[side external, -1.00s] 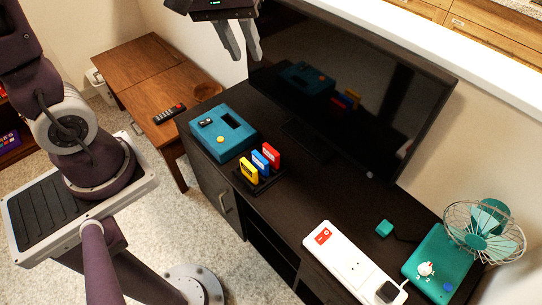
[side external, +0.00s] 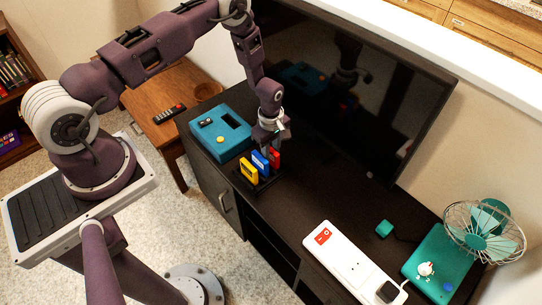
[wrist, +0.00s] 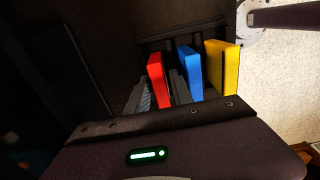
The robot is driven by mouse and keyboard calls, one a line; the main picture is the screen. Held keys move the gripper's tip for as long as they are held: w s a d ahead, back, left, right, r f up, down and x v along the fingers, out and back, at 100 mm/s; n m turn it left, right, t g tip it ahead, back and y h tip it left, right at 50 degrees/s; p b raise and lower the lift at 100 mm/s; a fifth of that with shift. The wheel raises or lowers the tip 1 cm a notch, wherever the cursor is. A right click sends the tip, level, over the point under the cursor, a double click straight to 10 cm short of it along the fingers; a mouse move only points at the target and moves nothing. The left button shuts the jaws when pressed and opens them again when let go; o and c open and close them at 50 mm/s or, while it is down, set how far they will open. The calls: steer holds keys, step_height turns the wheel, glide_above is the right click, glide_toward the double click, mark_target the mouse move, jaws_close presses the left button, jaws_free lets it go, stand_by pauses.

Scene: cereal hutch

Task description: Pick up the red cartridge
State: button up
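The red cartridge (side external: 275,158) stands upright in a dark rack (side external: 262,186), in a row with a blue cartridge (side external: 260,162) and a yellow one (side external: 248,171). In the wrist view, the red cartridge (wrist: 158,80) is the leftmost of the row, beside the blue one (wrist: 190,72) and the yellow one (wrist: 222,68). My gripper (side external: 270,150) is down at the red cartridge. In the wrist view, the fingers of my gripper (wrist: 160,92) straddle it, one finger on its outer side and one between red and blue. I cannot tell whether they press on it.
A teal console (side external: 217,143) stands left of the rack. The television (side external: 345,95) rises close behind. A white power strip (side external: 345,262), a small teal block (side external: 384,228) and a teal fan (side external: 480,240) are to the right, with bare cabinet top between.

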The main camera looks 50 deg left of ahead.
steer(key=shift+f, duration=0.35)
jaws_close()
steer(key=shift+r, duration=0.15)
